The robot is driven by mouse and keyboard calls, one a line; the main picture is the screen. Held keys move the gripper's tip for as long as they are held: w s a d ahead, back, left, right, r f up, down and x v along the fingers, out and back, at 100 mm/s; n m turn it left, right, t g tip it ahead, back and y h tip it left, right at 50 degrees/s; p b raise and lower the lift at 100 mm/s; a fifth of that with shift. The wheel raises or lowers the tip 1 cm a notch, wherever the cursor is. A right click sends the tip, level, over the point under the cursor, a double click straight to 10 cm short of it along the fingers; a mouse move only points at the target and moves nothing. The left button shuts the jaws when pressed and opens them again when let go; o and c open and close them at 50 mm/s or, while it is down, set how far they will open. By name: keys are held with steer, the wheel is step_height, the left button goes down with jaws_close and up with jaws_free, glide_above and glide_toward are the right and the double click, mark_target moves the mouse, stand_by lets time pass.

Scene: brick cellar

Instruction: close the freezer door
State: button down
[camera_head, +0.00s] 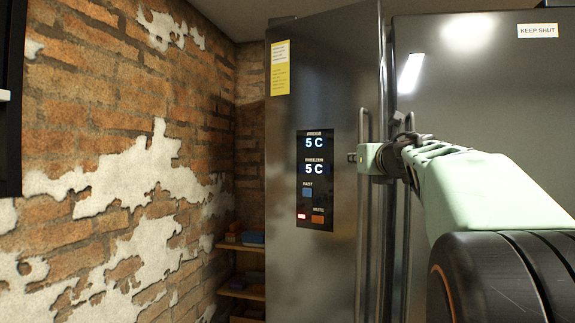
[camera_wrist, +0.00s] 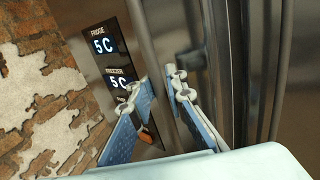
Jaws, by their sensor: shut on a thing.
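The steel door with the display panel (camera_head: 292,180) is in the middle of the head view. It stands at an angle to the flatter right-hand door (camera_head: 470,75), with a dark edge between them, so it looks ajar. Its tall bar handle (camera_head: 363,240) runs down near its right edge. In the wrist view the panel (camera_wrist: 110,65) reads fridge and freezer, 5 C each. My gripper (camera_wrist: 160,85) has its two blue fingers closed around a vertical handle bar (camera_wrist: 150,45) by the panel. In the head view my wrist partly hides the handles. I cannot tell which door is the freezer's.
A worn brick wall (camera_head: 110,100) lies to the left. Low shelves with boxes (camera_head: 242,285) stand in the corner beside the door. A yellow note (camera_head: 280,70) is on the left door and a "KEEP SHUT" label (camera_head: 537,31) on the right one.

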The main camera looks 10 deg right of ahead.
steer(key=w+d+n+y+p, duration=0.2)
steer(key=w+d+y+p, duration=0.2)
steer(key=d, duration=0.4)
steer(key=shift+w+d+n+p, duration=0.15)
steer(key=shift+w+n+p, duration=0.35)
steer(key=shift+w, duration=0.8)
steer(key=shift+d, duration=0.1)
steer(key=c, duration=2.4)
jaws_free()
steer(key=shift+o, duration=0.8)
steer(key=shift+s+d, duration=0.1)
steer(key=shift+s, duration=0.1)
steer(key=shift+a, duration=0.25)
